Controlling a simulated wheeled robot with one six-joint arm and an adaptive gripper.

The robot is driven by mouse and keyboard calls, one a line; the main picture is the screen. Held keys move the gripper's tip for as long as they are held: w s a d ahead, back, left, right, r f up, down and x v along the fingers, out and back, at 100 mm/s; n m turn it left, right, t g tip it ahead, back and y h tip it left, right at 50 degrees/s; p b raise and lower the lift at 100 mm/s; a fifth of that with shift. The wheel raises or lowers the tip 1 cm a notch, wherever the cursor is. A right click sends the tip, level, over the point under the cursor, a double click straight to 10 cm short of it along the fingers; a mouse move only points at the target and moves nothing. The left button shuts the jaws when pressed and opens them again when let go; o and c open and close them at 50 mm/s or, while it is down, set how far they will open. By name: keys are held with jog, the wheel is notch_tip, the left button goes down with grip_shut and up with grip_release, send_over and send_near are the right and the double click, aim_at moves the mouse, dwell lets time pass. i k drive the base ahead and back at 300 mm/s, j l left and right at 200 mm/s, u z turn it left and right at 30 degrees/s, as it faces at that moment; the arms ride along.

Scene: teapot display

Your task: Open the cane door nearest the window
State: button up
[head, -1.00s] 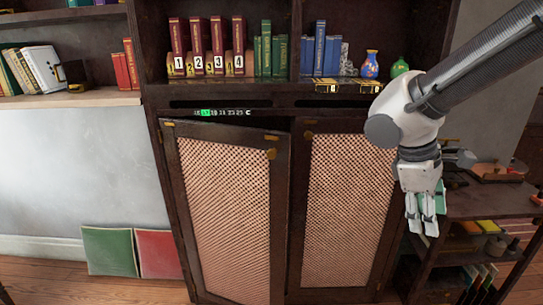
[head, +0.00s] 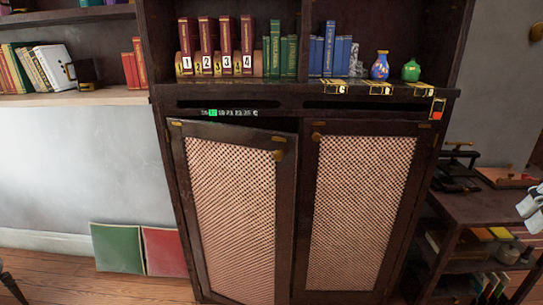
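The left cane door (head: 235,210) of the dark wood cabinet has a woven panel and a small brass knob (head: 277,155) near its top right corner. Its top right edge stands a little out from the frame, with a dark gap above. The right cane door (head: 360,205) looks flush with the frame. It has brass fittings near its top left corner. No window shows, so I cannot tell which door is nearest it. Part of my gripper (head: 530,205) shows at the right edge, well right of both doors. It is cut off, so its opening is hidden.
Numbered red books (head: 216,48), a blue vase (head: 380,66) and a green vase (head: 411,70) stand on the shelf above. A low side shelf (head: 490,207) stands at right. Green (head: 117,248) and red (head: 165,251) panels lean at left. The doors' front is unobstructed.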

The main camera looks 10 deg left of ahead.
aim_at(236, 184)
jog(key=i+l+u, duration=0.2)
jog(key=u, duration=0.15)
jog(key=i+l+u, duration=0.7)
jog(key=k, duration=0.1)
